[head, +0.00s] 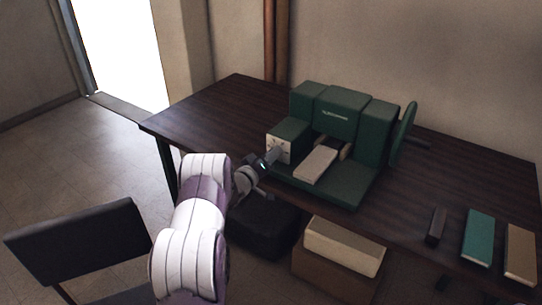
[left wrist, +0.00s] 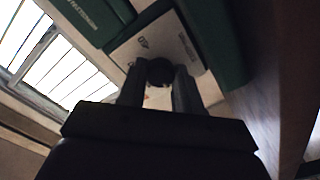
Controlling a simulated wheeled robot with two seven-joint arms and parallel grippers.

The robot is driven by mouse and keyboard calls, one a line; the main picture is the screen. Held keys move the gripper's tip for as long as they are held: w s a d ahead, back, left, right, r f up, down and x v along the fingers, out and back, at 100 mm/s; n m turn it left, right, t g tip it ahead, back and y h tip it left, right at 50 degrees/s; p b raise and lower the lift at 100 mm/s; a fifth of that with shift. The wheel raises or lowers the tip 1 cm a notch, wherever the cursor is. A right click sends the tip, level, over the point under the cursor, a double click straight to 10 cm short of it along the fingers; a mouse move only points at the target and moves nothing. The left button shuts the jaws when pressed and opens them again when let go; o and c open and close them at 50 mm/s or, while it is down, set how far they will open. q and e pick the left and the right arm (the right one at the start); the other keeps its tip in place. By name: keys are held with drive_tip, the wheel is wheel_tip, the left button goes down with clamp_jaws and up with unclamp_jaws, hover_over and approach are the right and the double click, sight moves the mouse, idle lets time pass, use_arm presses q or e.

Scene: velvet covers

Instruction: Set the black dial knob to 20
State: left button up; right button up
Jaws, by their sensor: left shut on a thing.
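The black dial knob (left wrist: 160,72) sits on a pale dial plate (left wrist: 188,45) in the left wrist view. A number that looks like 40 is printed on the plate; the knob's pointer and setting cannot be read. In the head view the plate (head: 278,149) is on the front of the green machine (head: 340,115), at its left end. My left gripper (head: 272,156) reaches it from the front left. In the left wrist view its two fingers (left wrist: 160,88) are shut on the knob, one on each side. My right gripper is not in view.
The machine stands on a dark wooden table (head: 220,110). A dark small block (head: 436,227), a teal book (head: 479,237) and a tan book (head: 520,254) lie at the right. A box with a cream top (head: 344,246) is below the front edge, and a dark chair (head: 80,243) stands at left.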

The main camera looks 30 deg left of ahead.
use_arm(q)
drive_tip(key=o, duration=1)
drive_tip(key=shift+o, duration=0.2)
drive_tip(key=s+a, duration=0.1)
drive_tip(key=s, duration=1.1)
drive_tip(key=shift+s+b, duration=0.3)
drive_tip(key=shift+s, duration=0.05)
